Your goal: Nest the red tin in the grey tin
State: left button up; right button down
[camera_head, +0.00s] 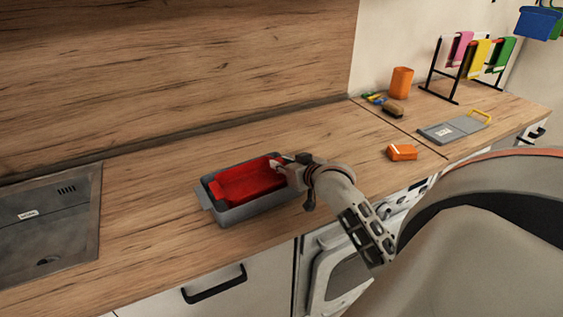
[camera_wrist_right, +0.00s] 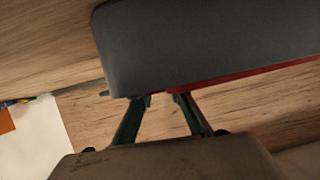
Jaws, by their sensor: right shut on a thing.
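The red tin (camera_head: 243,182) lies within the outline of the grey tin (camera_head: 237,215) on the wooden counter. The grey tin's rim shows along the front and left of it. Whether the red tin rests on the grey tin's floor or is held a little above it, I cannot tell. My right gripper (camera_head: 281,162) is shut on the red tin's right end. In the right wrist view, its fingers (camera_wrist_right: 160,108) reach to a red edge (camera_wrist_right: 245,75) beside a large dark grey surface. My left gripper is not in view.
A metal sink (camera_head: 75,225) is at the left. To the right are an orange block (camera_head: 402,152), a brush (camera_head: 393,111), an orange cup (camera_head: 401,81), a grey board (camera_head: 450,130) and a towel rack (camera_head: 465,65). The counter between sink and tins is clear.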

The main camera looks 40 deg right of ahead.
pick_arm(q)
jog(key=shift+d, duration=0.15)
pick_arm(e)
jog(key=shift+s+a+f, duration=0.15)
jog(key=shift+f, duration=0.5)
jog(key=c, duration=1.8)
grip_release()
jog(key=shift+c, duration=0.2)
jog(key=shift+o, duration=0.3)
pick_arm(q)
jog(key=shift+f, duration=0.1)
pick_arm(e)
jog(key=shift+d, duration=0.2)
jog(key=shift+r, duration=0.2)
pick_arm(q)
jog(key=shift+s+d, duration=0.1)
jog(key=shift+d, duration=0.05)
pick_arm(e)
jog(key=v, duration=1.2)
